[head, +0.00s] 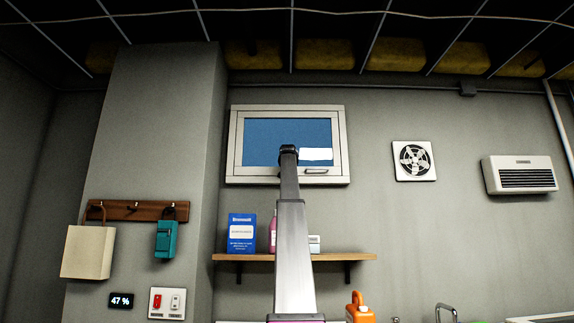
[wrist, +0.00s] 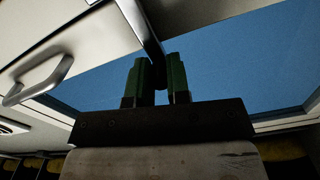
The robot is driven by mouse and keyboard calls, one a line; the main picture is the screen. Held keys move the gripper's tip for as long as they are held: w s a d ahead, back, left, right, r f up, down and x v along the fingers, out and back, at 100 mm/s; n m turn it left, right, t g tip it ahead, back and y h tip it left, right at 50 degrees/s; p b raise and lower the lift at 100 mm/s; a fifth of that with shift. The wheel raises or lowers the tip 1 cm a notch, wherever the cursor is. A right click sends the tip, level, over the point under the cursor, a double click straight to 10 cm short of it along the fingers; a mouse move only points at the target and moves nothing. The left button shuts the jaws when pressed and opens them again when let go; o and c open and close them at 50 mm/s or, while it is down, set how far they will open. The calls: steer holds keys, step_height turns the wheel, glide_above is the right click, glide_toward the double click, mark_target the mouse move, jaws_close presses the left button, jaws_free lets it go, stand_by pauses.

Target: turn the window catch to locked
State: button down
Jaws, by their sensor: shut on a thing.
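The window (head: 271,140) is on the back wall, with a pale frame and a blue pane. My gripper (head: 288,150) is in front of the pane's lower middle in the head view. In the wrist view my gripper (wrist: 158,65) has its green fingers shut around the end of a dark metallic lever (wrist: 145,27), which appears to be the window catch. The lever runs from the top edge down between the fingers, and its far end is out of view. In the head view my gripper and arm hide the catch.
A curved pull handle (wrist: 40,80) on the frame is left of my fingers in the wrist view; it also shows in the head view (head: 316,171). Below the window is a wooden shelf (head: 350,257) with a blue box (head: 241,233) and bottle. A fan (head: 414,160) is to the right.

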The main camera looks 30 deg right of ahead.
steer(key=c, duration=1.1)
jaws_free()
steer(key=shift+s, duration=0.1)
steer(key=v, duration=1)
steer(key=shift+s, duration=0.3)
steer(key=shift+a, duration=0.15)
